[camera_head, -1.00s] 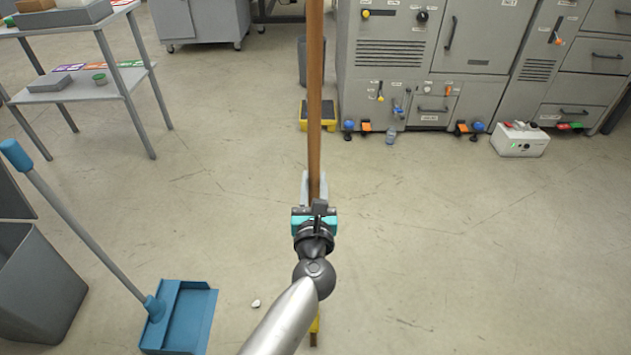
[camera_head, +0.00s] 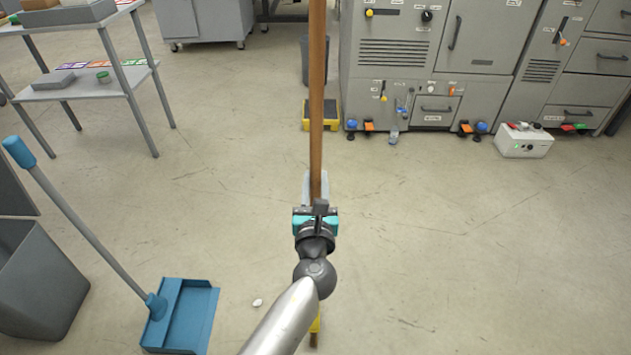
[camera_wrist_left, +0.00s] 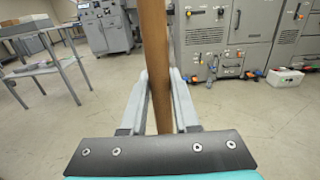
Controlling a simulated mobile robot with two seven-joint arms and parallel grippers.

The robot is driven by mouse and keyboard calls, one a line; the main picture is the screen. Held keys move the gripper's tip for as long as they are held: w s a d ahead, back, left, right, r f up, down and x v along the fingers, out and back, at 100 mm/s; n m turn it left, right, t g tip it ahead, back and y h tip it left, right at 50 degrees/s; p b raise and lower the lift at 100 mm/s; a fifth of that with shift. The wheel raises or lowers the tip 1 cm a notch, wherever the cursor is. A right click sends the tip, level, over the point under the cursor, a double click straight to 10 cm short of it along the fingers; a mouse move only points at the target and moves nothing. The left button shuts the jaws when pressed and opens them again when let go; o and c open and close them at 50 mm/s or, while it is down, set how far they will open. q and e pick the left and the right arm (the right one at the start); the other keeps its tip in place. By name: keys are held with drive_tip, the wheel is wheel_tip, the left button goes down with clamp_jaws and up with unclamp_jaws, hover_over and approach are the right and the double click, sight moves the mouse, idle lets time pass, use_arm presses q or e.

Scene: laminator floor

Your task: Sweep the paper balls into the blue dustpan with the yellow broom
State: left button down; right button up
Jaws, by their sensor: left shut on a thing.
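My left gripper (camera_head: 316,190) is shut on the brown wooden handle of the broom (camera_head: 317,90), which stands close to upright. The handle also shows between the fingers in the left wrist view (camera_wrist_left: 157,70). A bit of the broom's yellow lower part shows below my arm at the bottom of the head view; my arm hides the rest. The blue dustpan (camera_head: 190,318) lies on the floor at the lower left, its grey long handle leaning up to the left. One small white paper ball (camera_head: 257,302) lies on the floor between the dustpan and my arm. My right gripper is not in view.
A grey bin (camera_head: 40,285) stands left of the dustpan. A grey shelf table (camera_head: 95,85) is at the upper left. Grey machine cabinets (camera_head: 420,70) stand at the back, with a yellow step (camera_head: 330,112) and a white box (camera_head: 523,140) by them. The floor on the right is clear.

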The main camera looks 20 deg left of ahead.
use_arm(q)
drive_tip(key=shift+a+r, duration=0.1)
drive_tip(key=shift+r, duration=0.15)
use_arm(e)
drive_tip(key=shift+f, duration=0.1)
